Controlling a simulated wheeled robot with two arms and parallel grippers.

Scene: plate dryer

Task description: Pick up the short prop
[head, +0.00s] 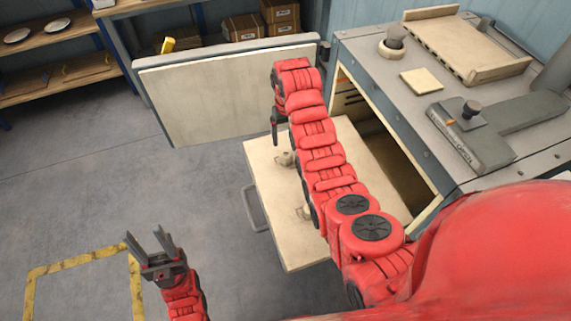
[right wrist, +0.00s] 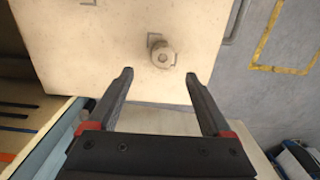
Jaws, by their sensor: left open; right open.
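A pulled-out cream shelf (head: 345,210) carries a small pale round prop (head: 284,159) near its left side. A second pale piece (head: 303,212) shows partly behind my right arm. In the right wrist view a round-topped prop (right wrist: 163,55) stands on the cream surface, just beyond and between the fingertips, apart from them. I cannot tell which piece is the short prop. My right gripper (head: 276,125) is open and empty, pointing down above the shelf; it also shows in the right wrist view (right wrist: 160,78). My left gripper (head: 150,243) is open and empty over the floor.
The grey cabinet (head: 425,95) at the right has an open front. Its top holds a knob-like piece (head: 393,42), a cream square (head: 426,81) and a cream panel (head: 468,45). An open door (head: 210,100) stands behind the shelf. The floor at left is clear.

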